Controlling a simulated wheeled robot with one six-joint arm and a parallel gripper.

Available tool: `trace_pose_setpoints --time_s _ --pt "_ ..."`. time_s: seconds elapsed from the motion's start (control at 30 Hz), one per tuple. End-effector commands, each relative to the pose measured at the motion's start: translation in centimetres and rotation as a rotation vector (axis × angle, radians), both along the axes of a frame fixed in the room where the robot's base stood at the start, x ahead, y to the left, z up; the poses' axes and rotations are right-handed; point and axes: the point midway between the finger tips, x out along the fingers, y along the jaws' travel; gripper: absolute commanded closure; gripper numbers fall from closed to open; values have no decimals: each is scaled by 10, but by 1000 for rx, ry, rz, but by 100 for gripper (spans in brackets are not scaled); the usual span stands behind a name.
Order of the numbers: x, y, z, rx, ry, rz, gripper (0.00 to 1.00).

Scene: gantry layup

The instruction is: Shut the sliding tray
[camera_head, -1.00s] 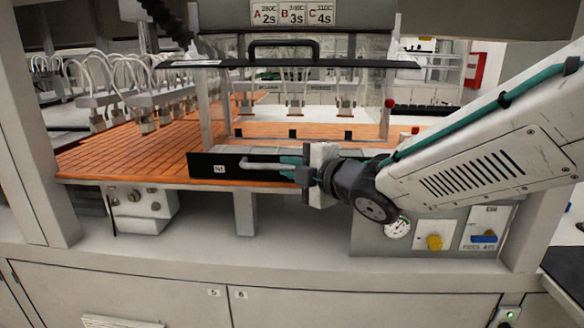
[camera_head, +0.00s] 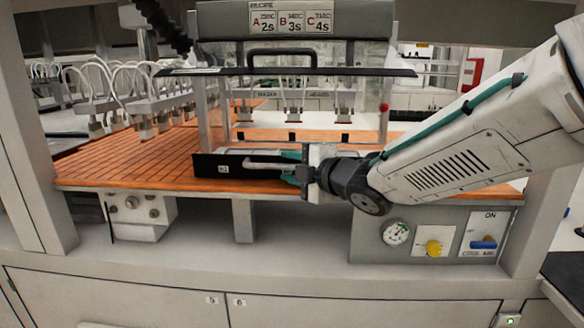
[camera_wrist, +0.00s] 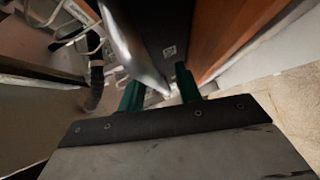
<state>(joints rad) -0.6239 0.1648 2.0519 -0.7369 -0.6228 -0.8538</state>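The sliding tray has a black front panel (camera_head: 215,167) with a small white label and a silver bar handle (camera_head: 262,165). It sits on the orange slatted bed, in front of the clear guarded enclosure, with part of its grey body showing behind the panel. My gripper (camera_head: 291,167) is at the right end of the handle. In the wrist view its two green fingers (camera_wrist: 160,90) stand apart, with the silver handle (camera_wrist: 138,55) running between them beside the dark panel (camera_wrist: 168,25). A gap shows on the right finger's side; contact is unclear.
The orange bed (camera_head: 120,165) spreads left, under several hoses and nozzles. A clear guard with a black top handle (camera_head: 283,50) stands behind the tray. A control panel with a gauge (camera_head: 397,232) and a yellow knob (camera_head: 433,248) is below my arm.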

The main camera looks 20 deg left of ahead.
Motion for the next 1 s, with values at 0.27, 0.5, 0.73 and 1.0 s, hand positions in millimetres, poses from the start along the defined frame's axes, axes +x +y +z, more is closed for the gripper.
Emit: trace_pose_setpoints --time_s 0.27,0.5,0.73,1.0 --pt "-13 -22 4 1 -1 0 66" --pt "-32 -55 10 1 -1 -1 66" --pt "-40 -67 11 1 1 0 66" --pt "-38 -69 11 -1 5 -8 88"
